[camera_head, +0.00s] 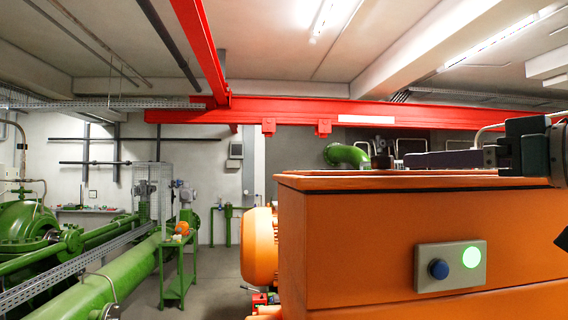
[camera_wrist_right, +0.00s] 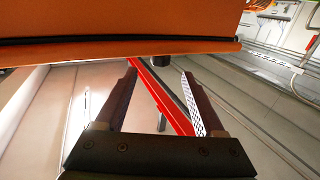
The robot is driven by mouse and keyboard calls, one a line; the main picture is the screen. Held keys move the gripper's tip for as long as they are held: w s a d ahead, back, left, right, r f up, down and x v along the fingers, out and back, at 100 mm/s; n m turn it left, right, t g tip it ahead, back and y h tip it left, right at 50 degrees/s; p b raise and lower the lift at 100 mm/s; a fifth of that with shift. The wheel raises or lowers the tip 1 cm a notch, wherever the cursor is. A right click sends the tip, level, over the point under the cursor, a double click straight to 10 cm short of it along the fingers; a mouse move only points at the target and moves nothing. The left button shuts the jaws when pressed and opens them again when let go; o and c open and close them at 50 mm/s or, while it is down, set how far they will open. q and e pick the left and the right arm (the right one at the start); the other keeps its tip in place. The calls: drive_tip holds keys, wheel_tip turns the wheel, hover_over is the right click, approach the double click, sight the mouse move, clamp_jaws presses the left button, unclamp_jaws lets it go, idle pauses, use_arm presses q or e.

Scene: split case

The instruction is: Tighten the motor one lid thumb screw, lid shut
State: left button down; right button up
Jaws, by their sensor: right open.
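The orange motor case fills the right of the head view, its lid (camera_head: 345,182) lying flat on top with a dark seam beneath; the lid looks shut. A small dark knob (camera_head: 381,161), which looks like the thumb screw, stands at the lid's top. My right gripper (camera_head: 408,160) reaches in from the right just above the lid, its fingers pointing left toward the knob. In the right wrist view the gripper (camera_wrist_right: 158,75) is open and empty, with the dark screw (camera_wrist_right: 161,60) just beyond the fingertips, beside the orange lid edge (camera_wrist_right: 90,53). My left gripper is not in view.
A grey button box (camera_head: 450,266) with a blue button and a lit green lamp is on the case front. An orange motor (camera_head: 259,246) stands left of the case. Green pipes (camera_head: 110,285) and a green stand (camera_head: 179,270) are farther left. A red beam (camera_head: 300,112) crosses overhead.

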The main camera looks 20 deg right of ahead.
sight(391, 159)
drive_tip(key=shift+w+a+r+p, duration=0.1)
drive_tip(key=shift+w+p, duration=0.15)
drive_tip(key=shift+w, duration=0.2)
drive_tip(key=shift+w+a+r+p, duration=0.1)
drive_tip(key=shift+w+p, duration=0.1)
drive_tip(key=shift+w, duration=0.25)
drive_tip(key=shift+w+p, duration=0.35)
drive_tip(key=w+p, duration=0.1)
drive_tip(key=w, duration=0.1)
drive_tip(key=w+a+p, duration=0.1)
drive_tip(key=w+p, duration=0.1)
drive_tip(key=shift+w, duration=0.3)
drive_tip(key=shift+w+a+f+p, duration=0.15)
drive_tip(key=shift+w+p, duration=0.1)
drive_tip(key=shift+w, duration=0.25)
drive_tip(key=shift+w+a+f+p, duration=0.1)
drive_tip(key=shift+w+p, duration=0.15)
drive_tip(key=shift+w, duration=0.25)
drive_tip(key=c, duration=0.9)
clamp_jaws()
